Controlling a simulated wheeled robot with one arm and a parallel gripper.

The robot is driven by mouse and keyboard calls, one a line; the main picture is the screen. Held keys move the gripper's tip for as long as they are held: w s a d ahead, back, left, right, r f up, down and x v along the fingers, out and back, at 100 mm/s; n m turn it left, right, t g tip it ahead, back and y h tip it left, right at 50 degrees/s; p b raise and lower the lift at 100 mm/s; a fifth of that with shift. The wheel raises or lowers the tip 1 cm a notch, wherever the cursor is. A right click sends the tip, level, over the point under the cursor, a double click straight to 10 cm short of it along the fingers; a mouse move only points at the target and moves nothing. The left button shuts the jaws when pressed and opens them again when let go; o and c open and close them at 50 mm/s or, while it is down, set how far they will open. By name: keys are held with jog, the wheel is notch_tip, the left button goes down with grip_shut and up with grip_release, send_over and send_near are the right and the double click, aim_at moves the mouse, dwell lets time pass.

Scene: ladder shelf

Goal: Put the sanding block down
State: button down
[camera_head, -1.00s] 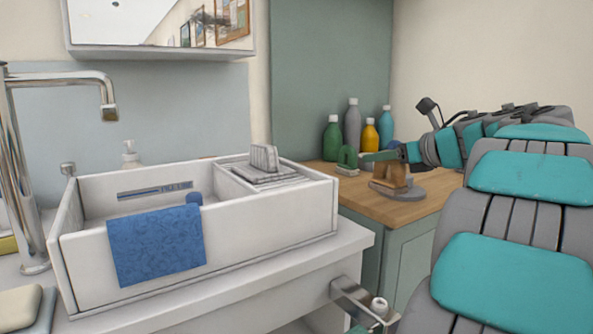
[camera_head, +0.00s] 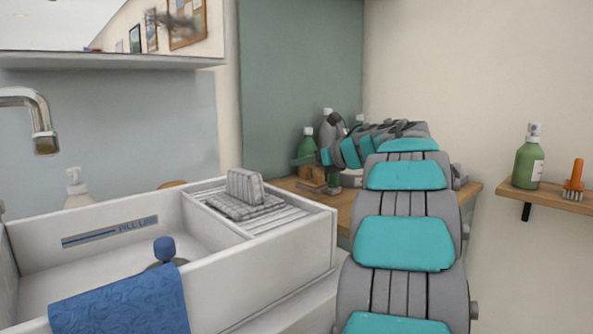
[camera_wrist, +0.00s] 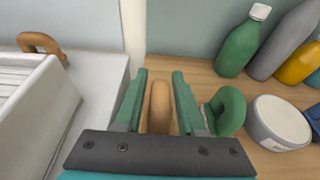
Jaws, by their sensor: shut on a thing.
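My gripper (camera_wrist: 158,95) is shut on a tan, rounded, upright part, which I take to be the sanding block (camera_wrist: 160,106). It sits between the two green fingers, over or on the wooden counter (camera_wrist: 200,75). Its lower part is hidden by the gripper body, so I cannot tell whether it touches the counter. In the head view my arm reaches to the counter (camera_head: 350,215) and hides most of the grasp.
A green looped object (camera_wrist: 228,110) is close to the right finger, with a grey-white tub (camera_wrist: 280,122) beside it. Bottles (camera_wrist: 243,42) stand behind. A wall shelf (camera_head: 548,197) is at right.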

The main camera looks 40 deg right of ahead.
jog(key=shift+w+d+f, duration=0.2)
jog(key=shift+w+f, duration=0.8)
jog(key=shift+w, duration=0.05)
jog(key=shift+w+d+f, duration=0.15)
jog(key=shift+w+f, duration=0.85)
jog(key=shift+f, duration=0.2)
jog(key=c, duration=0.5)
grip_release()
jog(key=shift+r, duration=0.15)
